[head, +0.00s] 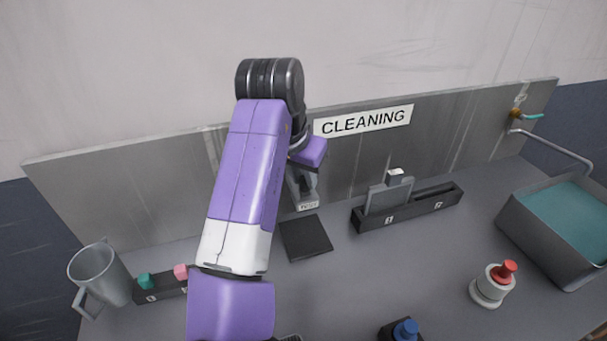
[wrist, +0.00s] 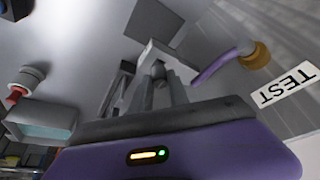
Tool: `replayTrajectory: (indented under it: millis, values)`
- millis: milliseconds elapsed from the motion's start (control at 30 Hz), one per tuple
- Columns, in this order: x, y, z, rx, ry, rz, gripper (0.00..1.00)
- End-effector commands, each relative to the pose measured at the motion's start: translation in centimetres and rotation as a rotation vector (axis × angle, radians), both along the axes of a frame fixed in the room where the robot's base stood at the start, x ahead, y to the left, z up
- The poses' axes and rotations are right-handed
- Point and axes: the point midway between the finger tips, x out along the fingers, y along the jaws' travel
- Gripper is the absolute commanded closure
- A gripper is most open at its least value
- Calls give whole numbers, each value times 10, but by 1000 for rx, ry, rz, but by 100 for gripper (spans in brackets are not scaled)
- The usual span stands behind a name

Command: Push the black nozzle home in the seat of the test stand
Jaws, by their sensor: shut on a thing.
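My gripper (wrist: 160,84) is shut in the wrist view, its two grey fingers closed on a small dark piece, the black nozzle (wrist: 158,70). Only a little of the nozzle shows between the fingertips. A pale block of the test stand (wrist: 152,48) lies right at the fingertips. I cannot tell how deep the nozzle sits in the seat. In the head view the stand (head: 301,188) is against the back panel, with a small label at its foot. My purple arm and hand cover its upper part, and the fingers and nozzle are hidden there.
A black mat (head: 305,237) lies in front of the stand. A dark rack (head: 430,205) with a grey plate is to its right. A red button (head: 504,272), a basin (head: 550,245) and a grey jug (head: 98,272) stand farther off. A TEST sign (wrist: 288,86) shows in the wrist view.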

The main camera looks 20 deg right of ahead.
Motion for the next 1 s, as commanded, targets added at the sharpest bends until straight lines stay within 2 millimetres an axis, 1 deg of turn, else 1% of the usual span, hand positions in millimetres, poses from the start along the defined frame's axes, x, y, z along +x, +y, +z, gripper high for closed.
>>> replayTrajectory:
  millis: [967,1000]
  values:
    - [0,0,-11,0,0,-1,100]
    - [0,0,-11,0,0,0,71]
